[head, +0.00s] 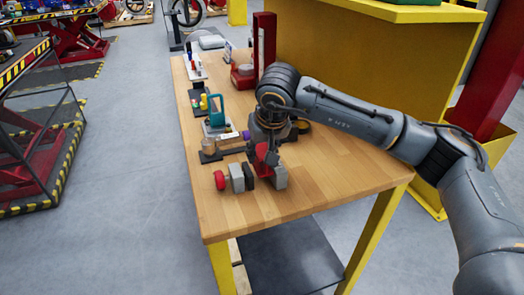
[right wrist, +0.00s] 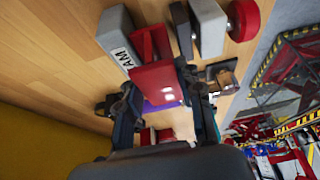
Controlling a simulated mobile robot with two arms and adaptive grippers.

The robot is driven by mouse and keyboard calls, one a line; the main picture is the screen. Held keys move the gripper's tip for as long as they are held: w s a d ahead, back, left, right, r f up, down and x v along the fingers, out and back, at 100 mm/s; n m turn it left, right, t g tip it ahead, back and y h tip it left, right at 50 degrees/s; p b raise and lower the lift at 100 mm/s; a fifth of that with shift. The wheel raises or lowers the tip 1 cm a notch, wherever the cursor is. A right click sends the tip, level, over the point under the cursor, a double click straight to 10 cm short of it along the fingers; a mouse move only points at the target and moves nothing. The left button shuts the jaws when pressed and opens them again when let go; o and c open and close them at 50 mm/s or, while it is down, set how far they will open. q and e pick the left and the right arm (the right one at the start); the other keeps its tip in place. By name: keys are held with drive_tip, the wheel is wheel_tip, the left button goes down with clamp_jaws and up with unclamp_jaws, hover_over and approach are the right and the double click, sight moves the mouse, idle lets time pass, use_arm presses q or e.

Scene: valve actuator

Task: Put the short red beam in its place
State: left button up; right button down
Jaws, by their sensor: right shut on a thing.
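The short red beam (head: 262,160) is in my right gripper (head: 266,148), above the near part of the wooden table. In the right wrist view the red beam (right wrist: 155,72) lies between the two dark fingers, and the gripper (right wrist: 158,95) is shut on it. The beam's outer end is close to a light grey block (right wrist: 116,32) with lettering ending in "AM"; I cannot tell whether they touch. This grey block (head: 280,176) shows just right of the beam in the head view. My left gripper is not in view.
A grey block (head: 237,178) with a red knob (head: 219,180) is left of the beam. A teal-framed item (head: 216,110) and small parts stand further back on the left. A red upright (head: 264,42) stands at the back. The table's front right (head: 330,185) is clear.

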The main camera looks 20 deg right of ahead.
drive_tip(key=shift+f+b, duration=0.45)
drive_tip(key=shift+f, duration=0.05)
drive_tip(key=c, duration=1)
unclamp_jaws()
drive_tip(key=shift+r, duration=0.1)
drive_tip(key=shift+o, duration=1)
drive_tip(key=v, duration=1.1)
drive_tip(key=shift+s+r, duration=0.15)
drive_tip(key=shift+r, duration=0.25)
drive_tip(key=shift+r, duration=0.1)
